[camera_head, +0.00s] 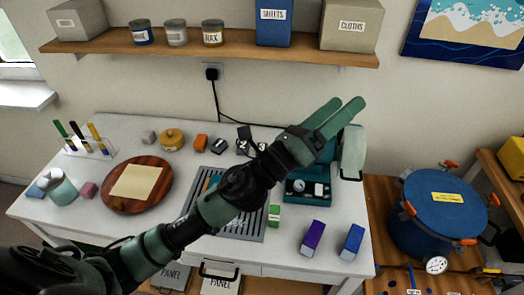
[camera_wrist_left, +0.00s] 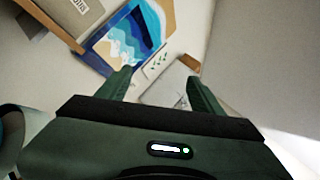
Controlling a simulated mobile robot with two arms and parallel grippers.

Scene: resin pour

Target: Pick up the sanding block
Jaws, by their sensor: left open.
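My left gripper (camera_head: 346,106) is raised above the back right of the white table, with its fingers apart and pointing to the upper right. In the left wrist view its fingers (camera_wrist_left: 158,80) stand apart with nothing between them. I cannot tell which is the sanding block. My gripper is well to the right of them and touches none. My right gripper is out of view.
A round wooden board (camera_head: 150,203) with a beige sheet sits at the left. My left arm crosses over a grey slatted tray (camera_head: 245,228). Purple (camera_head: 312,238) and blue (camera_head: 351,242) boxes stand front right. A blue pot (camera_head: 440,215) stands right, and a shelf (camera_head: 150,44) hangs above.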

